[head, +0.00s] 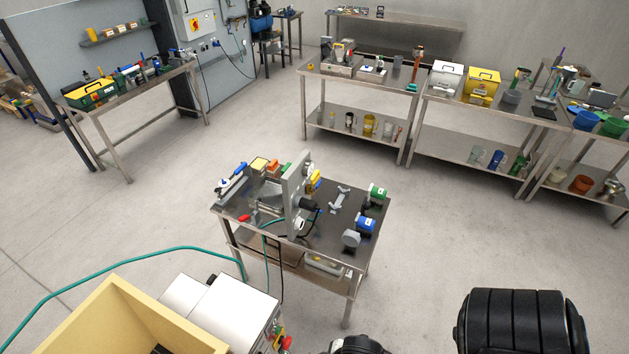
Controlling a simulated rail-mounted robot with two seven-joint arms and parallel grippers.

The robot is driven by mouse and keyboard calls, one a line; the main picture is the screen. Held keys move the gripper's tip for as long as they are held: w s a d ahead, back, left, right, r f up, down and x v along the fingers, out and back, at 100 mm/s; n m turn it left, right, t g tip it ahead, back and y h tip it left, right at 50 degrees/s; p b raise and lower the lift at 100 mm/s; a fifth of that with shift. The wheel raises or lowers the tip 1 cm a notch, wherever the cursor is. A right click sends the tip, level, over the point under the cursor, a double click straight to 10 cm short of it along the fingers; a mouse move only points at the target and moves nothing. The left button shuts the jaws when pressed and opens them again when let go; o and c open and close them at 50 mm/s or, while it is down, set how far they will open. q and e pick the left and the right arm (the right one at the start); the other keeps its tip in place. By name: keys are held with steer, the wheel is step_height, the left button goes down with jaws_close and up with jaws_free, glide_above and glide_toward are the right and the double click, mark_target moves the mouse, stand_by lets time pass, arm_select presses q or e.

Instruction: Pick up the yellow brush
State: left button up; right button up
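I cannot make out a yellow brush for certain. On the small steel table (338,238) in the middle, a small yellow-orange item (316,181) sits against an upright grey plate (297,195). It is too small to identify. A yellow-topped block (259,164) lies farther back on the same table. Neither of my grippers can be seen. Black rounded parts at the bottom right edge look like my own arm, with no fingers showing.
A cream open box (125,320) and a white machine (235,310) stand at the near left. A green hose (130,260) crosses the floor. Steel benches with tools and containers line the back right. Another bench (130,92) stands at the left. Floor around the middle table is mostly clear.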

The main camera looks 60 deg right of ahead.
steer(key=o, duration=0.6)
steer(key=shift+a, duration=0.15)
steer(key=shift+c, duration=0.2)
